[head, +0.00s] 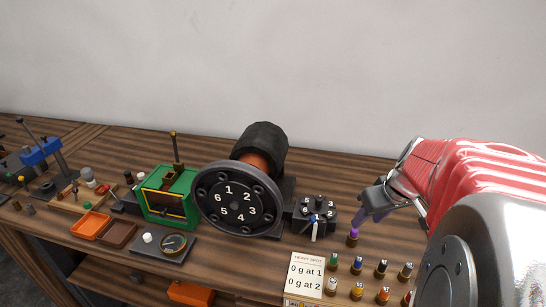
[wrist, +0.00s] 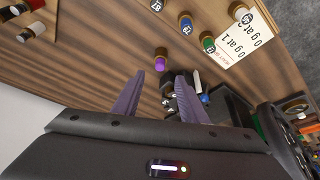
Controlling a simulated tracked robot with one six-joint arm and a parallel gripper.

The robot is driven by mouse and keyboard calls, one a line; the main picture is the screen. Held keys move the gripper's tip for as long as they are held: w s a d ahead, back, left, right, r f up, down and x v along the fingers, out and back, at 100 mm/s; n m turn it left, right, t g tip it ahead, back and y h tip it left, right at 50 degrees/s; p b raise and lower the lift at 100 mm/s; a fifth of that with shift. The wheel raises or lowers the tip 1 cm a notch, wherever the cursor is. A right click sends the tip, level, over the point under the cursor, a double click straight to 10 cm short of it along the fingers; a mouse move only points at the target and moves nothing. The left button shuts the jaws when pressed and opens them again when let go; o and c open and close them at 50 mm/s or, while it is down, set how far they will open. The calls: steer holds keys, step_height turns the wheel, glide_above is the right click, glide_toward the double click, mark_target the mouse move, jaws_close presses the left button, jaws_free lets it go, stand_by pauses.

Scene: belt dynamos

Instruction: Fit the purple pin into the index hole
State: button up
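The purple pin (head: 353,237) stands upright on the bench, with a purple top and a brown lower part, right of the black numbered block. In the wrist view the purple pin (wrist: 160,63) lies just beyond the fingertips, between their lines. My gripper (head: 370,210) is open and empty, its fingers close above and beside the pin. Its two fingers show apart in the wrist view (wrist: 158,88). A black wheel (head: 238,200) numbered 1 to 6 has round holes near its rim. Which hole is the index hole I cannot tell.
The black block (head: 315,210) with a white-and-blue lever stands beside the wheel. A card (head: 305,273) lies in front, with several coloured pins (head: 358,266) to its right. A green box (head: 168,196) and gauge (head: 174,243) stand left. The wood behind the purple pin is clear.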

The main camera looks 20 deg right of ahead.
mark_target(356, 231)
steer(key=x, duration=0.8)
steer(key=shift+w+f, duration=0.15)
steer(key=shift+f, duration=0.15)
steer(key=shift+c, duration=0.6)
steer(key=c, duration=0.8)
steer(key=o, duration=0.9)
steer(key=shift+r, duration=0.15)
steer(key=v, duration=1.3)
steer(key=shift+s+r, duration=0.2)
steer(key=shift+r, duration=0.1)
